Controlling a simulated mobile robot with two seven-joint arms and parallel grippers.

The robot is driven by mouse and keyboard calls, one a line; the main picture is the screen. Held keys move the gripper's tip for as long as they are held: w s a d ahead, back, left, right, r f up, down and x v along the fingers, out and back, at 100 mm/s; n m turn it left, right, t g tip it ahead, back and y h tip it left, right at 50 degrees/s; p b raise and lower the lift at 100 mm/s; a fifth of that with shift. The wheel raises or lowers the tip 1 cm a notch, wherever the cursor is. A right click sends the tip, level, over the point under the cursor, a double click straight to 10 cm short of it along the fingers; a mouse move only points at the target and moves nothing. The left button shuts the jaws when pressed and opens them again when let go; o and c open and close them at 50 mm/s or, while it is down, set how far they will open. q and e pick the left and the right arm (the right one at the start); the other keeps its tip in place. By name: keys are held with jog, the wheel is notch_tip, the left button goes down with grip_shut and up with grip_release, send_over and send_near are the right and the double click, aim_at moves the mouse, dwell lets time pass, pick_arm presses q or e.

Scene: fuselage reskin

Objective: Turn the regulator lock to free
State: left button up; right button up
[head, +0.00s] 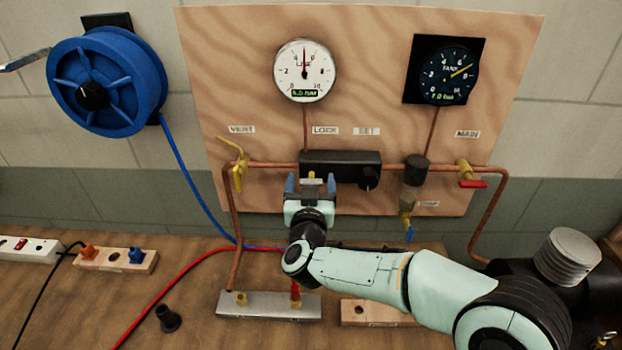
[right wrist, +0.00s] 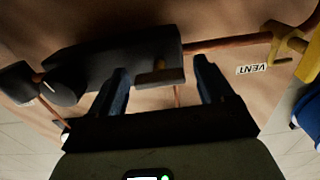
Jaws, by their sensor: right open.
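The regulator (head: 342,163) is a dark block on the copper pipe in the middle of the wooden board. It also shows, turned over, in the right wrist view (right wrist: 100,65). Its lock (head: 312,181) looks like a small brass-coloured tab at the left end, below the LOCK label (head: 325,130); the tab also shows in the right wrist view (right wrist: 160,76). My right gripper (head: 311,176) is open, with one blue finger on each side of the tab and a gap to it. I cannot tell whether the fingers touch the regulator. My left gripper is out of view.
A yellow VENT valve (head: 239,168) is left of the regulator. A red-handled MAIN valve (head: 472,175) and a filter bowl (head: 413,177) are to the right. Two gauges (head: 304,71) (head: 446,73) hang above. A blue hose reel (head: 107,82) is at left. A manifold (head: 268,306) lies on the bench.

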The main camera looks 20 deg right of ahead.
jog(key=shift+w+d, duration=0.2)
jog(key=shift+w, duration=0.15)
jog(key=c, duration=1)
jog(key=shift+c, duration=0.2)
